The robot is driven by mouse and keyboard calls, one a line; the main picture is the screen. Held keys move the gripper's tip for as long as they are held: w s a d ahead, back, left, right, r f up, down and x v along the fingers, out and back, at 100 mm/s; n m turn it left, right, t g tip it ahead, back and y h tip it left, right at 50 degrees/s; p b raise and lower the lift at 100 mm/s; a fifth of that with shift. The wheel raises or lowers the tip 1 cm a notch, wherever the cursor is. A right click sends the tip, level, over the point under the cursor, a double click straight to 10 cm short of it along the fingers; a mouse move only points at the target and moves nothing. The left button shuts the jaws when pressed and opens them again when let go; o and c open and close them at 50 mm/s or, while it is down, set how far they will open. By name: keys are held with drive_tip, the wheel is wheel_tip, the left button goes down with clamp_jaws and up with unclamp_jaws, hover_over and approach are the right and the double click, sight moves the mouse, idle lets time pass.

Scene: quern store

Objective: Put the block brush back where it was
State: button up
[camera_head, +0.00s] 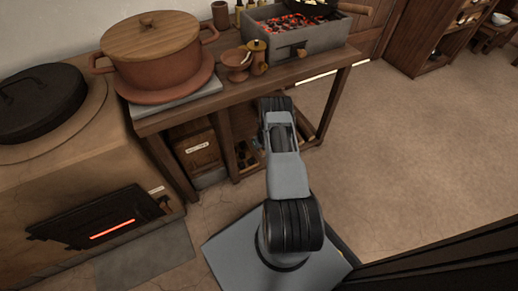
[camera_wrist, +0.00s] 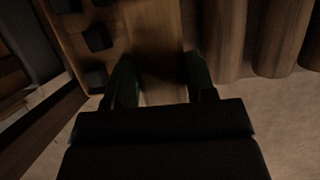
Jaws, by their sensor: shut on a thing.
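In the wrist view my gripper (camera_wrist: 160,72) has its two dark green fingers closed around a brown wooden piece, which I take to be the block brush (camera_wrist: 160,90). Only its plain wooden surface shows between the fingers; bristles cannot be made out in the shadow. In the head view my arm reaches to the worktable's (camera_head: 226,98) right-hand lower part, and the fingers and brush are hidden behind the arm.
Beside the fingers lies a wooden board with dark square pieces or holes (camera_wrist: 98,38). Rounded wooden pieces (camera_wrist: 284,40) stand close on the right. The table holds a lidded pot (camera_head: 153,65) and a glowing brazier (camera_head: 292,45). Open floor (camera_head: 410,150) lies right.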

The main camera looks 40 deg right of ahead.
drive_tip(key=shift+w+d+b+x, duration=0.15)
drive_tip(key=shift+b+x, duration=0.4)
drive_tip(key=shift+x, duration=0.3)
drive_tip(key=shift+w+d+b+x, duration=0.15)
drive_tip(key=shift+b+x, duration=0.35)
drive_tip(key=shift+x, duration=0.4)
drive_tip(key=shift+a+f+b, duration=0.1)
drive_tip(key=shift+f+b, duration=0.35)
drive_tip(key=shift+f, duration=0.7)
drive_tip(key=shift+f, duration=0.15)
drive_tip(key=o, duration=0.4)
drive_tip(key=shift+b, duration=0.3)
drive_tip(key=shift+o, duration=1)
drive_tip(key=shift+s, duration=0.1)
drive_tip(key=shift+r+p, duration=0.6)
drive_tip(key=shift+p, duration=0.05)
drive_tip(key=p+v, duration=0.5)
drive_tip(key=v, duration=0.4)
drive_tip(key=shift+s+r, duration=0.2)
drive_tip(key=shift+r, duration=0.15)
drive_tip(key=shift+s+a+r, duration=0.1)
drive_tip(key=shift+s+r, duration=0.2)
drive_tip(key=shift+r, duration=0.3)
